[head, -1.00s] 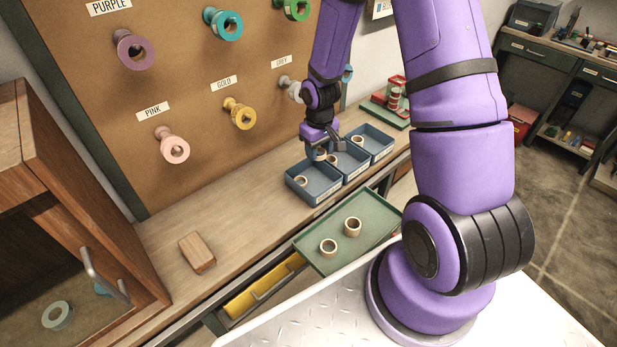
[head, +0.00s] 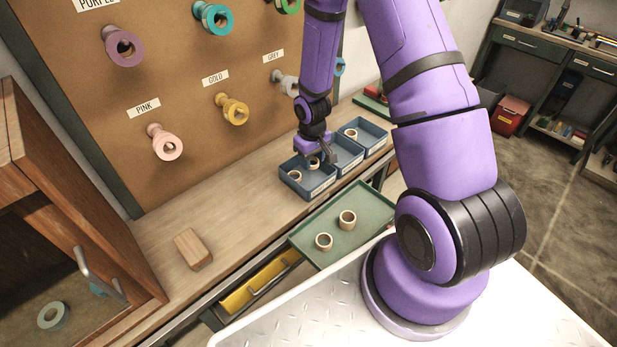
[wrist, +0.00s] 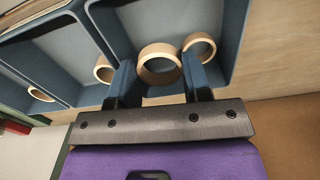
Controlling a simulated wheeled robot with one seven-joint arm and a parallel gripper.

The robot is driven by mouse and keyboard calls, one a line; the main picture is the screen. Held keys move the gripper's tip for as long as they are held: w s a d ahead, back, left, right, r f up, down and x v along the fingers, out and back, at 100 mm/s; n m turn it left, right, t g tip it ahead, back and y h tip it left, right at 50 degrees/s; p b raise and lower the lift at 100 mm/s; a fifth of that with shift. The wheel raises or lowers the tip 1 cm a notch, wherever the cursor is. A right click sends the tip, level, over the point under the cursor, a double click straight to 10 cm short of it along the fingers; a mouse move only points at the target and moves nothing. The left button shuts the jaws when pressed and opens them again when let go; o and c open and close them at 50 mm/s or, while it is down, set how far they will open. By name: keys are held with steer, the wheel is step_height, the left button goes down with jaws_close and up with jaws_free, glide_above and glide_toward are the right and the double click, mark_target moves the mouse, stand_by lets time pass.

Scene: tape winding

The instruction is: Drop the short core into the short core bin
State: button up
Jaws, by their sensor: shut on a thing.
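My gripper (head: 315,157) is shut on a pale wooden ring-shaped core (wrist: 160,66). In the wrist view its fingers (wrist: 159,80) grip the ring from both sides. It holds the core at the leftmost blue bin (head: 318,189), low over or inside it; whether the core touches the floor is unclear. Another, smaller-looking ring (head: 295,176) lies in that bin and also shows in the wrist view (wrist: 200,45). The bin's front label is too small to read, so I cannot tell which bin is for short cores.
Two more blue bins stand alongside; the far one holds a ring (head: 351,133), and the middle one shows a ring in the wrist view (wrist: 103,70). A green tray (head: 335,220) holds two rings. A wooden block (head: 193,248) lies on the bench. Spools hang on the pegboard.

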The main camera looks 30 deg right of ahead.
mark_target(312, 177)
steer(key=o, duration=1)
steer(key=shift+c, duration=0.2)
step_height(312, 177, up, 11)
steer(key=shift+f, duration=0.1)
